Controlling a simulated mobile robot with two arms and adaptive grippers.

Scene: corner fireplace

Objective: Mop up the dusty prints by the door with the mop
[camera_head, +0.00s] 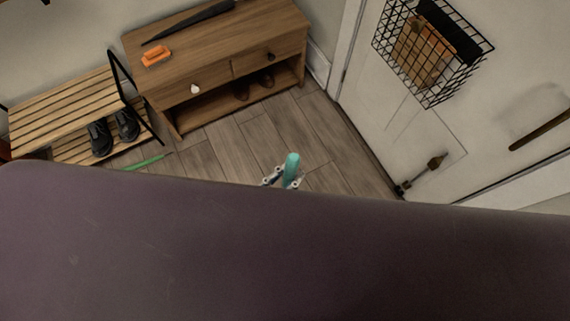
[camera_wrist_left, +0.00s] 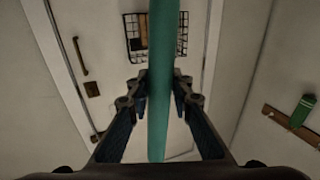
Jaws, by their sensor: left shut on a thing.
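A teal pole, the mop handle (camera_head: 292,163), stands up above the floor in the head view, with only its top end showing. In the left wrist view the pole (camera_wrist_left: 161,80) runs from top to bottom between the fingers. My left gripper (camera_head: 283,181) is shut on it; its two dark fingers (camera_wrist_left: 158,98) press on the pole from both sides. The mop's head is hidden. The white door (camera_head: 400,130) is at the right of the head view. No dusty prints can be made out. My right gripper is not in view.
A wooden cabinet (camera_head: 190,89) with an orange brush (camera_head: 156,55) on top and a slatted bench (camera_head: 66,108) with dark shoes (camera_head: 114,133) stand at the back left. A wire basket (camera_head: 430,95) hangs on the door. A dark surface blocks the lower half.

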